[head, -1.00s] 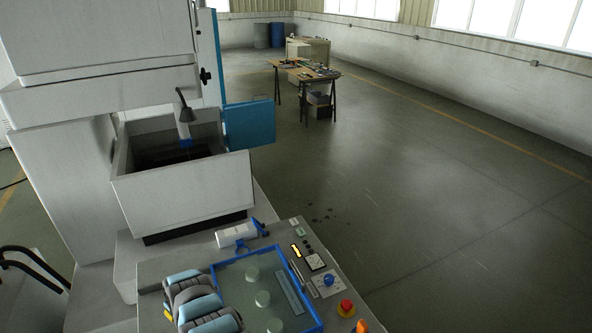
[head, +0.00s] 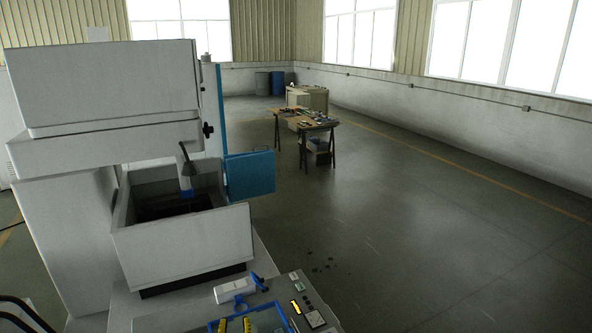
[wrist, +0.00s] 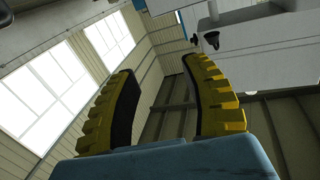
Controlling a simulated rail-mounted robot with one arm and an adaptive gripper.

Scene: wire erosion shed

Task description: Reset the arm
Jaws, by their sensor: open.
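My gripper (wrist: 160,68) fills the lower part of the wrist view. Its two yellow ribbed fingers with black inner pads stand well apart, with nothing between them. Behind them the wrist view shows the wall, bright windows and part of the pale machine. In the head view, yellow fingertips of my gripper (head: 235,324) just show at the bottom edge, over the blue-rimmed tray (head: 283,308). The rest of my arm is out of that view.
A pale machine (head: 105,90) with an open tank (head: 185,236) and blue door (head: 250,175) stands at left. A white-and-blue device (head: 236,290) lies on the console near the tray. A cluttered workbench (head: 305,122) stands farther back. The floor at right is clear.

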